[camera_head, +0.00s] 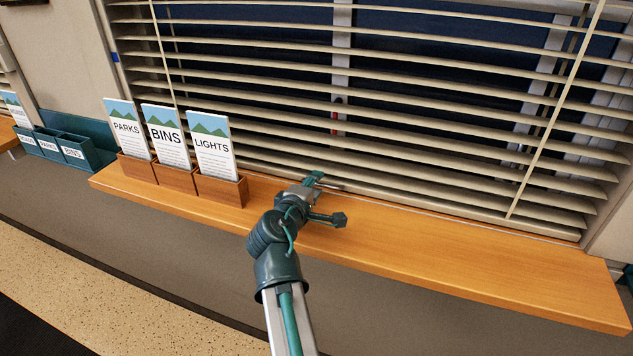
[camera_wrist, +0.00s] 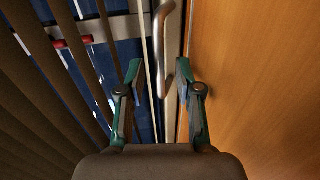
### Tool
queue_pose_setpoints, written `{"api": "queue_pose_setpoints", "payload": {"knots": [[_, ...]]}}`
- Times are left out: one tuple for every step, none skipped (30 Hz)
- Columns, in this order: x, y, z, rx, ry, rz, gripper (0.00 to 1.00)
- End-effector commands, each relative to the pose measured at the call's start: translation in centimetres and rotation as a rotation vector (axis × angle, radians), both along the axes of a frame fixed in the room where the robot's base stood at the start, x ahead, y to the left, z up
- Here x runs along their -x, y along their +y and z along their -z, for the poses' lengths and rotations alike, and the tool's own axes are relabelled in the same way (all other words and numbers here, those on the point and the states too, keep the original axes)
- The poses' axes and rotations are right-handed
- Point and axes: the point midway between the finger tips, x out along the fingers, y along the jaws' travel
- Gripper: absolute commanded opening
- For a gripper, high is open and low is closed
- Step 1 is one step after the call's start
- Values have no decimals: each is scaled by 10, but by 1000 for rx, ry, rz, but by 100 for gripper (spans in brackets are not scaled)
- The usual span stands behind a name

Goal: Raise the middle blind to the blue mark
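A wide beige slatted blind (camera_head: 400,108) fills most of the head view, lowered almost to the wooden sill; its slats also show at the left of the wrist view (camera_wrist: 40,90). A small blue mark (camera_head: 115,57) is on the wall beside the blind's left edge, well above the sill. My gripper (camera_head: 314,181) is low at the blind's bottom edge, just above the sill. In the wrist view its two green fingers (camera_wrist: 160,82) are apart. A curved silver handle (camera_wrist: 166,45) lies ahead of and partly between them; contact cannot be told.
The wooden sill (camera_head: 440,250) is clear to the right of my gripper. Leaflet holders marked PARKS, BINS and LIGHTS (camera_head: 222,190) stand on its left part. Green holders (camera_head: 75,150) are farther left. A red window part (camera_head: 336,112) shows behind the slats.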

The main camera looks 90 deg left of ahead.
Motion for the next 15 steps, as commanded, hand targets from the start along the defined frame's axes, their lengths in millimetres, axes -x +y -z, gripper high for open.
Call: {"api": "queue_pose_setpoints", "payload": {"knots": [[-1, 6, 1, 1, 0, 0, 35], [-2, 8, 1, 1, 0, 0, 35], [-2, 10, 2, 1, 0, 0, 35], [-3, 11, 2, 1, 0, 0, 35], [-3, 12, 3, 1, 0, 0, 35], [-4, 13, 3, 1, 0, 0, 35], [-4, 13, 3, 1, 0, 0, 35], [-4, 13, 3, 0, 0, 0, 35], [-4, 13, 3, 0, 0, 0, 35], [-4, 13, 3, 0, 0, 0, 35], [-4, 13, 3, 0, 0, 0, 35], [-4, 13, 3, 0, 0, 0, 35], [-4, 13, 3, 0, 0, 0, 35], [-4, 13, 3, 0, 0, 0, 35], [-4, 13, 3, 0, 0, 0, 30]]}}
